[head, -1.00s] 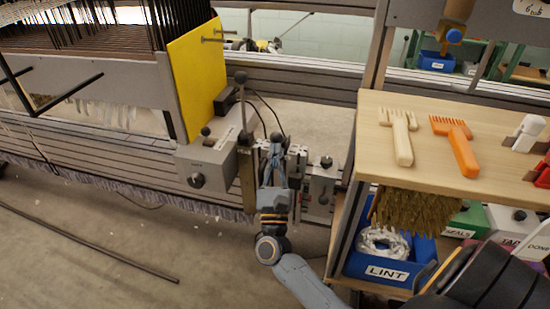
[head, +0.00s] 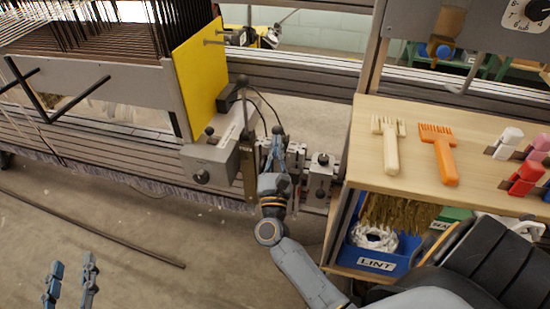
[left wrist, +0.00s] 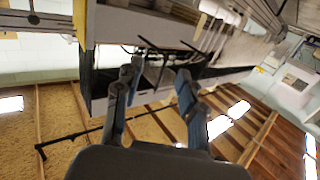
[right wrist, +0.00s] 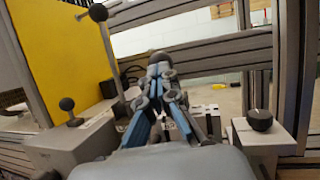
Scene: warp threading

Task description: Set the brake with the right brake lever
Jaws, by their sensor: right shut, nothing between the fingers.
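My right gripper (head: 277,150) is shut and empty, pointing at the loom's lever area. In the right wrist view its closed fingers (right wrist: 160,88) are in the middle. A tall lever with a black knob (head: 242,80) stands just left of it, rising from a narrow brownish plate (head: 248,165). The knob also shows at the upper left of the right wrist view (right wrist: 98,13). I cannot tell which is the right brake lever. My left gripper (head: 70,282) is open and empty, low at left.
A grey box with a small knob (head: 209,131) sits below the yellow panel (head: 199,80). A wooden shelf (head: 470,190) with combs and a blue LINT bin (head: 375,264) stands close on the right. A rod (head: 90,230) lies on the otherwise open floor.

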